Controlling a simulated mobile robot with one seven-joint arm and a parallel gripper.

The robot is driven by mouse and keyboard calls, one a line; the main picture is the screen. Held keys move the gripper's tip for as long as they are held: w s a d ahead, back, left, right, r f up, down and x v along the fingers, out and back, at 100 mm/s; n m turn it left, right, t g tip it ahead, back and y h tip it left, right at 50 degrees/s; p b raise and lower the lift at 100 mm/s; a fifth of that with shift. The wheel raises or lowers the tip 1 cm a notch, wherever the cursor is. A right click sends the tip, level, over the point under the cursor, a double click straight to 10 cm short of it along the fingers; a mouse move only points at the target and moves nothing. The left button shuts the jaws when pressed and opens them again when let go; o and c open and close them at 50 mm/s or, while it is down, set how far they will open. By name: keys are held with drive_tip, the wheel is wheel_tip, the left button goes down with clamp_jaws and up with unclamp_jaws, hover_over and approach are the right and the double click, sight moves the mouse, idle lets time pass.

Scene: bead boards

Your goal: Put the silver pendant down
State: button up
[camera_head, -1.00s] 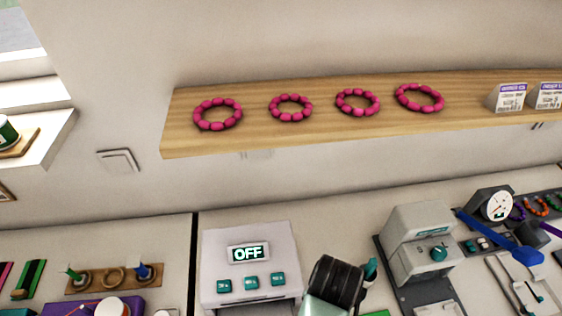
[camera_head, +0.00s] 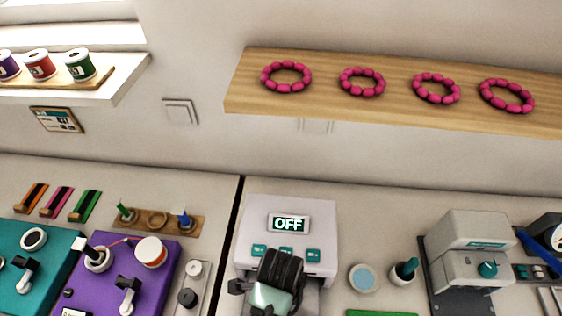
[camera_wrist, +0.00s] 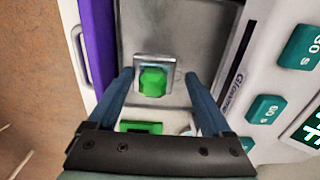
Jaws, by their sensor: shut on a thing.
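In the wrist view my gripper (camera_wrist: 159,76) has its two blue fingers on either side of the silver pendant (camera_wrist: 141,62), a square silver piece with a faceted green stone. The gripper is shut on it. A grey metal surface shows behind the pendant; I cannot tell whether the two touch. In the head view my dark wrist (camera_head: 280,268) is in front of the white box (camera_head: 251,218) whose display reads OFF. The fingertips and pendant are hidden there.
A purple bead board (camera_head: 128,258) is left of the box. A pale blue round dish (camera_head: 363,278), a cup (camera_head: 403,275) and a grey machine (camera_head: 467,262) stand right of it. A wooden shelf (camera_head: 400,115) with pink bracelets is above.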

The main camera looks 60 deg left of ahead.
drive_tip(key=shift+f, duration=2.05)
drive_tip(key=shift+f, duration=0.1)
drive_tip(key=o, duration=1.3)
drive_tip(key=shift+c, duration=0.2)
